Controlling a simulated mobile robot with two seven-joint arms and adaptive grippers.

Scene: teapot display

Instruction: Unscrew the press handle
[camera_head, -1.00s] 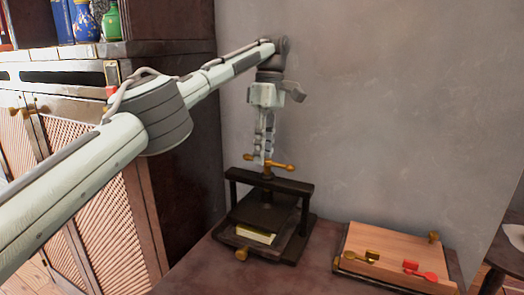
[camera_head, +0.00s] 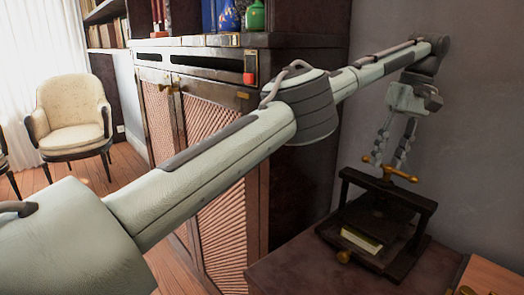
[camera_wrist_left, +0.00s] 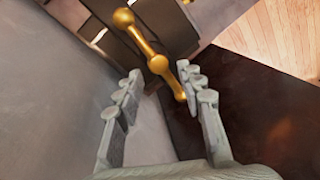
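The press (camera_head: 420,205) is a dark frame standing on the table, with a brass bar handle (camera_head: 402,174) across its top. The bar has ball ends and a ball at its middle. My left gripper (camera_head: 387,158) points down at the handle, its fingers spread apart. In the left wrist view the handle (camera_wrist_left: 158,64) runs diagonally past the open fingertips (camera_wrist_left: 164,78), and its near end lies close to the right finger. I cannot tell whether that finger touches it. Nothing is held. My right gripper is not in view.
A pale book or paper block (camera_head: 361,240) lies in the press. A wooden board (camera_head: 488,277) with brass parts is at the lower right. A cabinet (camera_head: 215,150) stands left of the table (camera_head: 290,265). An armchair (camera_head: 72,115) is farther left.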

